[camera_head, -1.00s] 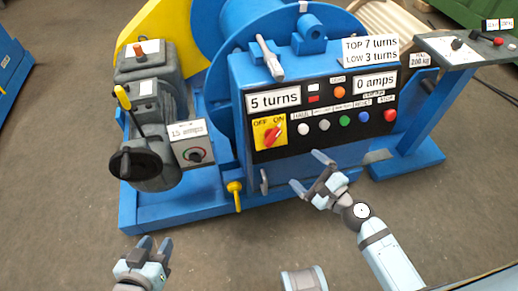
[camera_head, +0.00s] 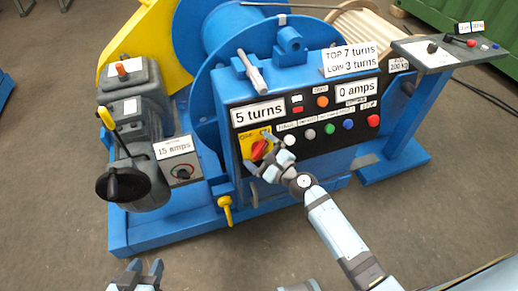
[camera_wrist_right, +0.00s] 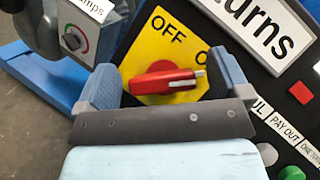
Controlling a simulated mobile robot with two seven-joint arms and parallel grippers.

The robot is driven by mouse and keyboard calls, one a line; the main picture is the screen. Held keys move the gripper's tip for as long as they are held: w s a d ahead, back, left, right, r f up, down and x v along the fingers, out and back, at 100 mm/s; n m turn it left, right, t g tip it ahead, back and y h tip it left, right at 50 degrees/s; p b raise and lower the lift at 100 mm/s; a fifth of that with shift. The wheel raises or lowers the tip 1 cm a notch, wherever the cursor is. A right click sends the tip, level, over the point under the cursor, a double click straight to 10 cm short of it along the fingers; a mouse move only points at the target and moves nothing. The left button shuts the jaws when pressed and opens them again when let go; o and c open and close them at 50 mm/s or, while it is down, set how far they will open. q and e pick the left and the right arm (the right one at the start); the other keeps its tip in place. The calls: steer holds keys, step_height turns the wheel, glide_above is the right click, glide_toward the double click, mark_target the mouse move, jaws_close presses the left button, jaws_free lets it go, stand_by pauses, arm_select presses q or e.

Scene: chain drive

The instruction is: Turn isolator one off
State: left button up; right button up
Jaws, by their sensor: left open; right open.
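The isolator is a red rotary knob (camera_head: 259,149) on a yellow plate (camera_head: 247,144) at the left of the winch's black panel. In the right wrist view the red knob (camera_wrist_right: 165,80) lies roughly level, its white-marked end pointing right. The word OFF shows above it on the yellow plate (camera_wrist_right: 152,45); the ON word is mostly hidden. My right gripper (camera_head: 265,157) is open at the knob, its fingers (camera_wrist_right: 165,85) on either side of it. I cannot tell whether they touch it. My left gripper (camera_head: 138,268) is open and empty at the bottom left, away from the panel.
Several push buttons (camera_head: 348,124) line the panel right of the knob. A grey motor (camera_head: 140,130) with a black handwheel (camera_head: 123,184) and a 15 amps box (camera_head: 180,172) stands left. A yellow-handled valve (camera_head: 225,205) sits below. A side console (camera_head: 440,52) stands right.

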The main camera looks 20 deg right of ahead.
steer(key=shift+w+a, duration=0.1)
steer(key=shift+w, duration=0.1)
steer(key=c, duration=0.9)
steer(key=shift+c, duration=0.2)
